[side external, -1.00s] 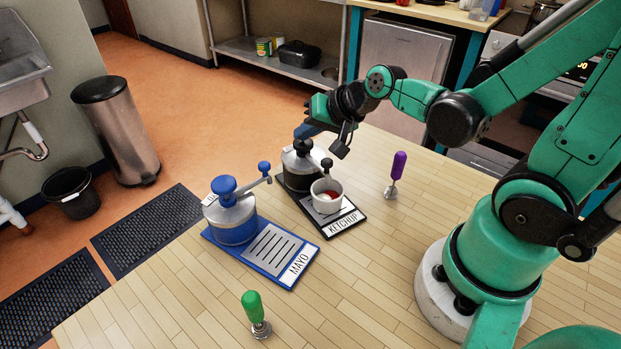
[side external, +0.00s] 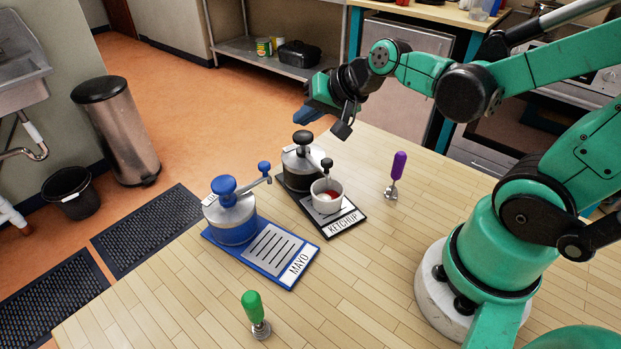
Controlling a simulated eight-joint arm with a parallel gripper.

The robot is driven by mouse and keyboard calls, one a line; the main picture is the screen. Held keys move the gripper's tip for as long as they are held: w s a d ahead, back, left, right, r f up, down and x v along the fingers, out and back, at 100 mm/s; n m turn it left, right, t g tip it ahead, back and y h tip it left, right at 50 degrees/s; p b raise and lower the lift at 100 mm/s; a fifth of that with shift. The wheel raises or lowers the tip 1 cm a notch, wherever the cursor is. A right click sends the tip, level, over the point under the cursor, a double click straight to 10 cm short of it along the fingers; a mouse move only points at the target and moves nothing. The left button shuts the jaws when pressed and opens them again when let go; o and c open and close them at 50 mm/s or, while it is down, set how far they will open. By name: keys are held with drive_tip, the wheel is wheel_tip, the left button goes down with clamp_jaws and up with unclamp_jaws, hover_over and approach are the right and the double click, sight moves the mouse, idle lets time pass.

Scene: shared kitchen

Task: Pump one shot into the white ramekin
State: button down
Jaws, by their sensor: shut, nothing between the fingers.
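The white ramekin (side external: 326,200) stands upright on the board of the ketchup pump (side external: 300,170), under its spout. Red sauce shows inside it. The ketchup pump is a metal and black dispenser with a round black knob (side external: 303,138) on top, and its board is labelled KETCHUP. The blue mayo pump (side external: 234,222) stands to its left on a blue board labelled MAYO. My gripper (side external: 306,116) is above the ketchup pump's knob, apart from it, with its fingers shut and empty. The wrist partly hides the fingers.
A purple-handled tool (side external: 397,174) stands right of the ketchup board. A green-handled tool (side external: 255,312) stands near the front. The wooden counter (side external: 350,290) is clear between these and my base.

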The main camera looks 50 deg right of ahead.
drive_tip(key=shift+r, duration=0.1)
drive_tip(key=shift+r, duration=2.9)
drive_tip(key=n+g+h, duration=0.1)
drive_tip(key=n+g, duration=0.1)
drive_tip(key=n, duration=0.6)
hover_over(323, 167)
wheel_tip(323, 167, down, 5)
drive_tip(key=shift+r, duration=0.1)
